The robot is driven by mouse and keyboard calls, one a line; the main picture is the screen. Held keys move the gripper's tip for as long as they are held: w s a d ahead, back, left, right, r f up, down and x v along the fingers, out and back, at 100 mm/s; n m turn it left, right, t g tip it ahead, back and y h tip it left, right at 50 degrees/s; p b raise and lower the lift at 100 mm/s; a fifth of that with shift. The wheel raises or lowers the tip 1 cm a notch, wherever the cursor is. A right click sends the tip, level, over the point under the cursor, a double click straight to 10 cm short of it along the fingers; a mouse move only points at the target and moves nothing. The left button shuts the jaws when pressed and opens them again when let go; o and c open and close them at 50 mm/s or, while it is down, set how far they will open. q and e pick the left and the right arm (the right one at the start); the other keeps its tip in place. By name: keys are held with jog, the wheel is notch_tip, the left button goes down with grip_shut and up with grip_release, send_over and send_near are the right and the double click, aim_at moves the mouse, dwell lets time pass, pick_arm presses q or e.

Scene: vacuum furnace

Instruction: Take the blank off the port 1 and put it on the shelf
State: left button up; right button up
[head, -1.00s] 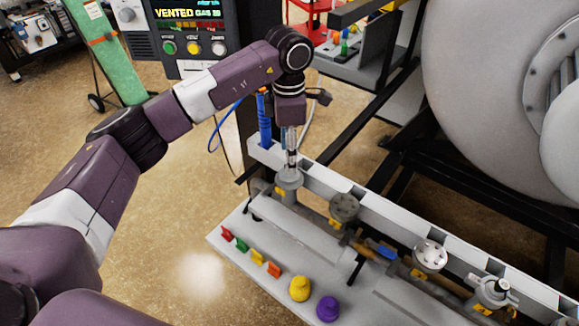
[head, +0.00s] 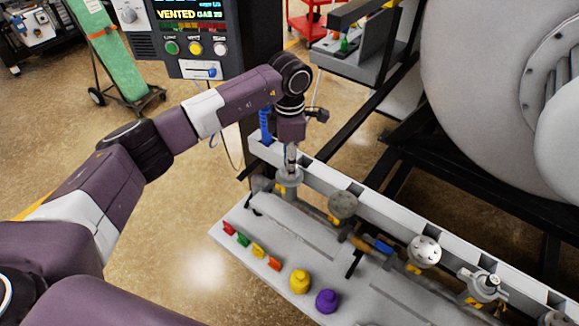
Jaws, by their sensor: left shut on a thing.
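My left gripper (head: 291,165) points straight down at the leftmost port of the manifold and is shut on the blank (head: 288,177), a round grey metal disc at that port. The fingers are small here and hide the top of the blank. The blank looks level and still at the port; I cannot tell whether there is a gap under it. The grey shelf (head: 325,255) runs along the front of the manifold, below and in front of the gripper. My right gripper is not in view.
Several small red, green, yellow and orange pieces lie along the shelf's front edge, with a yellow knob (head: 300,281) and a purple knob (head: 326,301). Other ports with a dark disc (head: 343,205) and a bright holed disc (head: 424,252) stand to the right. A control panel (head: 195,35) stands behind.

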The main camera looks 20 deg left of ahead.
pick_arm(q)
jog(key=shift+r, duration=0.1)
jog(key=shift+c, duration=0.4)
jog(key=shift+w+r, duration=0.1)
jog(key=shift+r, duration=0.15)
notch_tip(320, 180, up, 19)
jog(key=b, duration=0.5)
jog(key=s+a+f+m, duration=0.1)
jog(key=s+f+m, duration=0.7)
jog(key=s+m, duration=0.3)
jog(key=s+a+f+m+b, duration=0.1)
jog(key=s+f+m, duration=0.8)
jog(key=m, duration=0.3)
jog(key=shift+s, duration=0.9)
jog(key=shift+d, duration=0.1)
